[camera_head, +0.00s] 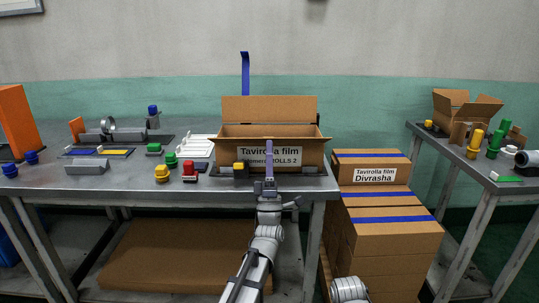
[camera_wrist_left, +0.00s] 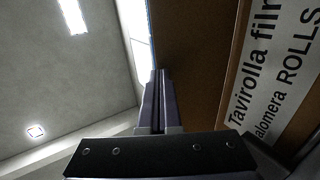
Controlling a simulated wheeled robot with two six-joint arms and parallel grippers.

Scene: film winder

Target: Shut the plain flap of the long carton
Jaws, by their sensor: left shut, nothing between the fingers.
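The long carton (camera_head: 309,150) stands open on the workbench, its labelled front facing me. A tall plain flap (camera_head: 270,109) stands upright along its back edge. Smaller flaps stick out at the left and right ends. My left gripper (camera_head: 269,146) is shut and empty, pointing up in front of the carton's label and covering part of the text. In the left wrist view the shut fingers (camera_wrist_left: 158,80) lie beside plain brown cardboard (camera_wrist_left: 195,60), with the printed label (camera_wrist_left: 275,75) to the right. I cannot tell whether they touch the carton. My right gripper is out of view.
Yellow, green and red buttons (camera_head: 190,169) and a white tray (camera_head: 195,146) sit left of the carton. A blue strip (camera_head: 245,73) rises behind it. Closed cartons (camera_head: 390,240) are stacked right of the bench. Another table (camera_head: 480,165) holds an open box.

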